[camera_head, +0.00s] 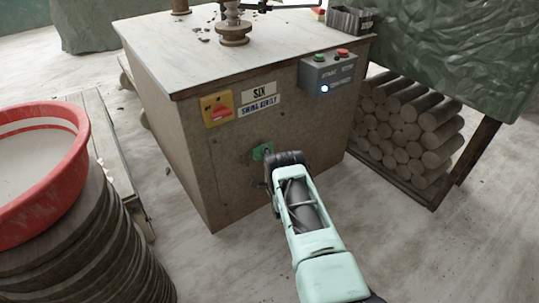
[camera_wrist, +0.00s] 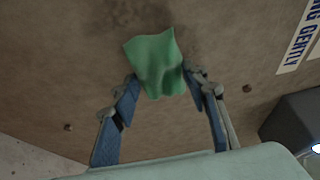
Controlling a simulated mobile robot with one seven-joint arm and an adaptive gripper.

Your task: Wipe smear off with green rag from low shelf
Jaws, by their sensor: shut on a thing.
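The green rag (camera_wrist: 156,62) is between the fingertips of my gripper (camera_wrist: 160,88), which is shut on it. In the head view a small part of the rag (camera_head: 262,151) shows in front of the brown front panel (camera_head: 225,185) of the cabinet, partly hidden by my gripper (camera_head: 266,166). The rag appears to be at or very close to the panel; I cannot tell if it touches. In the wrist view a dark, faint smear (camera_wrist: 188,18) spreads on the panel around the rag's upper edge. The rag hides part of that area.
A grey box with start and stop buttons (camera_head: 327,71) sticks out at the panel's upper right. Signs (camera_head: 259,97) and a yellow switch plate (camera_head: 217,108) sit above the rag. Stacked logs (camera_head: 425,125) lie right; a red basin (camera_head: 70,185) stands left.

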